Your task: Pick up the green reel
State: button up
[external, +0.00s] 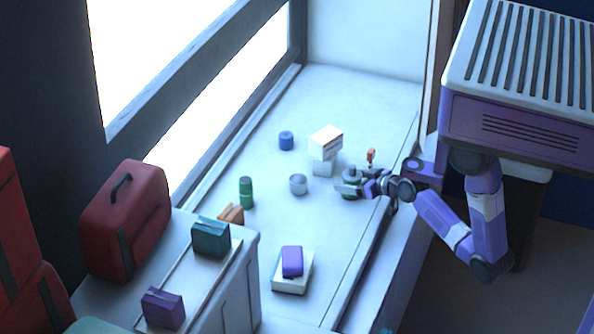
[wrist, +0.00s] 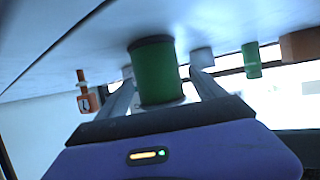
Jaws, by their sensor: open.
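The green reel (wrist: 158,76) has a dark flange at its top edge in the wrist view, where the scene looks upside down. In the external view the reel (external: 349,174) stands on the white counter, partly hidden by my gripper (external: 350,188). My gripper is open in the wrist view (wrist: 161,88), with one finger on each side of the reel. The reel appears between the fingers; whether either finger touches it, I cannot tell.
A white box (external: 326,141) stands just behind the reel, with a small orange item (external: 371,155) nearby. A grey tin (external: 298,185) stands to the left, then a green bottle (external: 246,192). A blue cylinder (external: 286,141) is farther back.

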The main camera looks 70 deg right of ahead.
jog(key=shift+x, duration=1.6)
jog(key=shift+r, duration=0.1)
jog(key=c, duration=1.4)
jog(key=shift+c, duration=0.4)
jog(key=shift+r, duration=0.15)
